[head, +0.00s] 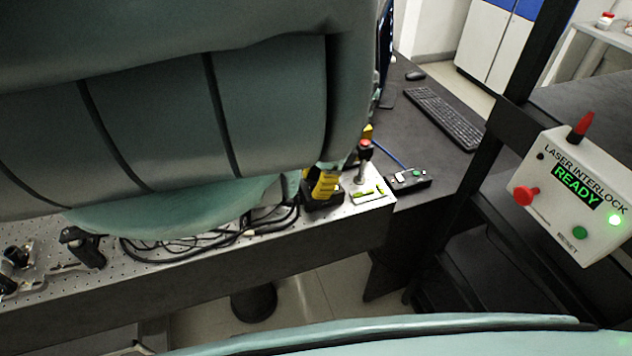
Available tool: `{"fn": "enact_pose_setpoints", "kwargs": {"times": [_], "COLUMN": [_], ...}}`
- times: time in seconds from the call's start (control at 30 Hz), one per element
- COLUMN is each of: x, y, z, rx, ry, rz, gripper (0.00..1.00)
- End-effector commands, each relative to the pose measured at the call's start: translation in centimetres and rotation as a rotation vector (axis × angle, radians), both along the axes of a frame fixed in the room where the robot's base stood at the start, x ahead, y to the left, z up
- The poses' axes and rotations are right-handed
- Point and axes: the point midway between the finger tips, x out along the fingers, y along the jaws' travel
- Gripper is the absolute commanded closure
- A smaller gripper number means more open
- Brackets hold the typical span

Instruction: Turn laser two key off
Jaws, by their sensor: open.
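I cannot make out a key marked as laser two in the head view. A small black box (410,183) with a green light and a pale part on top sits on the dark desk, just right of the perforated bench's corner. I cannot tell whether it carries the key. My teal arm fills the upper left and hides much of the bench. My gripper is not visible; it may be behind the arm.
A yellow and black tool (323,187), a red-topped post (363,160) and yellow-green items crowd the bench (380,207) corner. Cables (215,245) lie left. A laser interlock box (577,195) reading READY hangs right on a black frame. A keyboard (443,119) lies behind.

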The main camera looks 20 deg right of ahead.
Motion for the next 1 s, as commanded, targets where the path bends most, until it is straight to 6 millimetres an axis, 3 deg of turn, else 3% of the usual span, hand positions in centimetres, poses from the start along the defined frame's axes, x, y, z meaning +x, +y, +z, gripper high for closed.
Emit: {"fn": "enact_pose_setpoints", "kwargs": {"times": [0.03,0.3,1.0], "x": [0.0,-0.01,0.04], "y": [0.0,0.0,0.02], "z": [0.0,0.01,-0.24], "rx": [0.0,0.0,0.0], "ry": [0.0,0.0,0.0], "rz": [0.0,0.0,0.079], "gripper": [0.72,1.0,1.0]}}
